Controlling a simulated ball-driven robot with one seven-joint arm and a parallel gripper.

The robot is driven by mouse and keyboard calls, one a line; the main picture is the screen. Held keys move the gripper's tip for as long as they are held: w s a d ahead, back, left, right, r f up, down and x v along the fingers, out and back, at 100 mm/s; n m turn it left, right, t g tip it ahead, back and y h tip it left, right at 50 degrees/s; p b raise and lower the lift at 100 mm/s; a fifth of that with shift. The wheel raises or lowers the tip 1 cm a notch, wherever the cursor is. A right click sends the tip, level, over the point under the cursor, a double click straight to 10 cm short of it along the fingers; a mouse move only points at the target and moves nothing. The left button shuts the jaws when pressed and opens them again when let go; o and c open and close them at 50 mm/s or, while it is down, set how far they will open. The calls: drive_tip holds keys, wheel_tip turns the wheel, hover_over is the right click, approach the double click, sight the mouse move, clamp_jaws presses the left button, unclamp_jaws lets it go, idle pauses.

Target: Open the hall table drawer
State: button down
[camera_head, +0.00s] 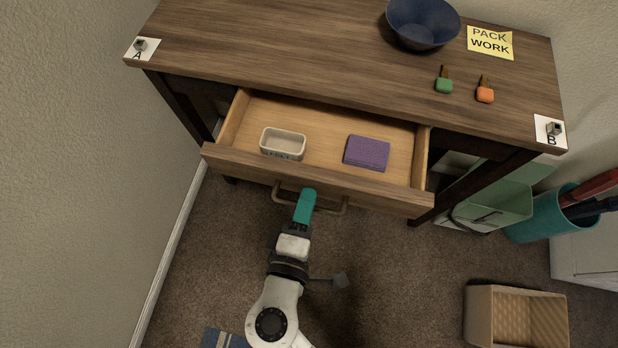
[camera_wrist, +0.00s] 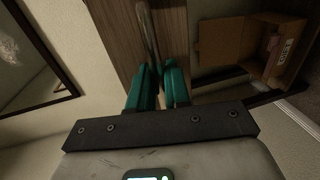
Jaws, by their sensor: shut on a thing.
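The hall table (camera_head: 270,45) is dark wood, and its drawer (camera_head: 235,161) stands pulled out toward me, with its inside in view. A bar handle (camera_head: 332,209) runs along the drawer front. My gripper (camera_head: 306,200), with teal fingers, is at the handle, left of its middle, and is shut on it. In the wrist view the gripper (camera_wrist: 157,88) has its two fingers on either side of the handle bar (camera_wrist: 148,35). The part of the handle between the fingers is hidden. In the drawer lie a small cream dish (camera_head: 283,144) and a purple block (camera_head: 367,153).
On the tabletop are a blue bowl (camera_head: 422,22), a yellow note (camera_head: 490,42), and green (camera_head: 444,86) and orange (camera_head: 485,95) tagged keys. A green bag (camera_head: 495,205), a teal bin (camera_head: 540,226) and an open box (camera_head: 515,318) stand right. A wall (camera_head: 75,130) rises left.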

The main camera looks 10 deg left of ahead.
idle(0.3)
drive_tip(key=c, duration=1.3)
unclamp_jaws()
drive_tip(key=shift+c, duration=0.2)
drive_tip(key=shift+s, duration=0.15)
drive_tip(key=s+r, duration=0.2)
drive_tip(key=s, duration=0.8)
drive_tip(key=shift+s+a, duration=0.2)
drive_tip(key=shift+s, duration=0.05)
drive_tip(key=shift+w, duration=0.1)
drive_tip(key=w+d+f+m+g+h+p, duration=0.1)
drive_tip(key=w+d+m+g+h+p, duration=0.2)
drive_tip(key=d, duration=0.6)
drive_tip(key=w+d+m+g+h+p, duration=0.2)
drive_tip(key=w+d+m+g+h, duration=0.15)
drive_tip(key=d+m, duration=0.4)
drive_tip(key=s+d+r+m+g+y+p, duration=0.1)
drive_tip(key=s+d+m+g+y+p, duration=0.2)
drive_tip(key=d, duration=0.5)
drive_tip(key=s+d+m+g+y+p, duration=0.3)
drive_tip(key=d+m+g+y, duration=0.1)
drive_tip(key=d, duration=0.3)
drive_tip(key=shift+d+r+g, duration=0.35)
drive_tip(key=shift+g, duration=0.3)
